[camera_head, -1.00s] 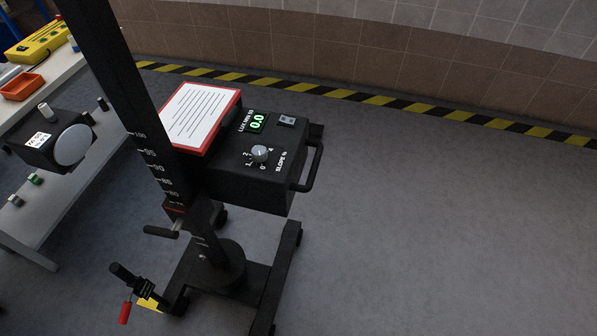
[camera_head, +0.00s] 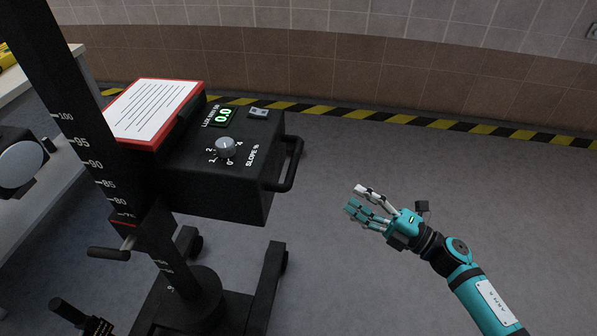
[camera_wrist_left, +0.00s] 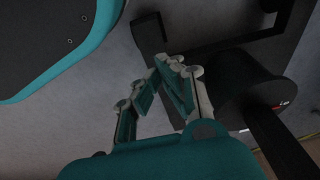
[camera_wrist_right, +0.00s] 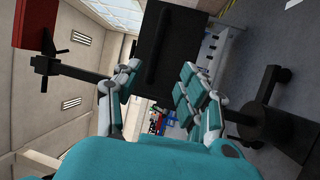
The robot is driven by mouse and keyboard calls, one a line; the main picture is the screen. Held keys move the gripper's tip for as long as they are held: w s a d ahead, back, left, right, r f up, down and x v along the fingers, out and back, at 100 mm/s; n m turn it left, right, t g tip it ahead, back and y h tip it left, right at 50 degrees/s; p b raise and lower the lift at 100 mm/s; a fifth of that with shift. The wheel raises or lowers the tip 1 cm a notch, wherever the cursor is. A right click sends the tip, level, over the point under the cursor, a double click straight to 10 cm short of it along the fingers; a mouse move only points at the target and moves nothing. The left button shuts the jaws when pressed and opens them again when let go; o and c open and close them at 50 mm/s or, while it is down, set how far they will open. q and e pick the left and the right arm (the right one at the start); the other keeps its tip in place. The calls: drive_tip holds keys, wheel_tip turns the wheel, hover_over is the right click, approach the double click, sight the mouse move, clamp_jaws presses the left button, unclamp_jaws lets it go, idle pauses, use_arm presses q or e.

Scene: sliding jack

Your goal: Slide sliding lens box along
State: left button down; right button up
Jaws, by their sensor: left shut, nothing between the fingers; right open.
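The black lens box (camera_head: 215,165) hangs on the upright column (camera_head: 85,140) in the head view. It has a dial, a green display reading 0.0 and a black side handle (camera_head: 288,165). My right gripper (camera_head: 356,200) is open and empty, to the right of the box and apart from the handle. In the right wrist view the box (camera_wrist_right: 170,50) lies ahead, beyond the open fingers. My left gripper is outside the head view. In the left wrist view my left gripper (camera_wrist_left: 165,75) is shut and empty, beside the stand's dark round base (camera_wrist_left: 240,95).
A white sheet on a red-edged board (camera_head: 150,112) sits on the box. A crank (camera_head: 108,254) sticks out from the column. The wheeled base (camera_head: 215,310) spreads below. A workbench (camera_head: 50,185) stands at left. The floor at right is clear up to the striped wall line (camera_head: 420,120).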

sight(293, 158)
drive_tip(key=x, duration=1.7)
drive_tip(key=shift+a+r, duration=0.25)
drive_tip(key=shift+a, duration=0.05)
drive_tip(key=shift+s, duration=0.1)
clamp_jaws()
